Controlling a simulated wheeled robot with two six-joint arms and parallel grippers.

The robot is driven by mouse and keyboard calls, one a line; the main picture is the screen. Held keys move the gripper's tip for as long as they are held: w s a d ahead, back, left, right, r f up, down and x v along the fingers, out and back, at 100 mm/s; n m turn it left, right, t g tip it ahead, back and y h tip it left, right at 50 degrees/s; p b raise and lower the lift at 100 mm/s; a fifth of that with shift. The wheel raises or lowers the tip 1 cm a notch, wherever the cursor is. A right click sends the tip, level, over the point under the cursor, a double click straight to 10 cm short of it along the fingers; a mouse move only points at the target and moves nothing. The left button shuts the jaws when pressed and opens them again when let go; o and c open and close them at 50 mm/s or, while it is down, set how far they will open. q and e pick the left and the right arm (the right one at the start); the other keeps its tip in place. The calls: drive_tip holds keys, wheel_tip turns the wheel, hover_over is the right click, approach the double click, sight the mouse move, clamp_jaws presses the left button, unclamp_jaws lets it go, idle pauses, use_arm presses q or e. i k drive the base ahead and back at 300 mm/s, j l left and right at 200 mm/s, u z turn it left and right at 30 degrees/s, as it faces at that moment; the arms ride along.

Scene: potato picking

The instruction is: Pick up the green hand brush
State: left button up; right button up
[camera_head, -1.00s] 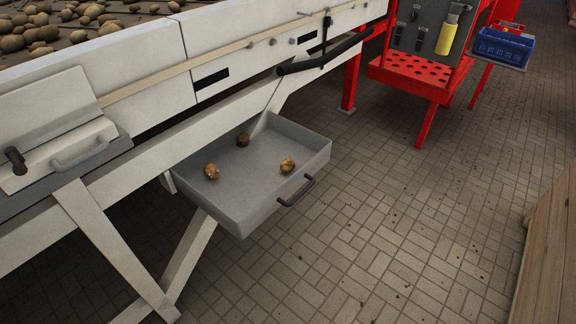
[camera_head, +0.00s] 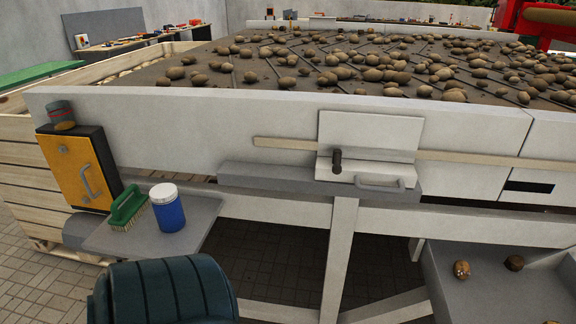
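The green hand brush (camera_head: 127,205) lies on a small grey shelf (camera_head: 190,226) at the left, below the conveyor's white side wall. Its green handle is up and its pale bristles face down and toward me. A blue jar with a white lid (camera_head: 168,210) stands just right of it on the same shelf. Neither of my grippers is in view.
A yellow-fronted cabinet (camera_head: 80,168) with a can on top (camera_head: 61,115) stands left of the brush. A dark green rounded object (camera_head: 165,292) is in front of the shelf. A grey drawer (camera_head: 500,290) holding potatoes sticks out at the lower right. Potatoes cover the conveyor (camera_head: 300,80).

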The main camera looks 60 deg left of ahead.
sight(122, 220)
drive_tip(key=u, duration=2.95)
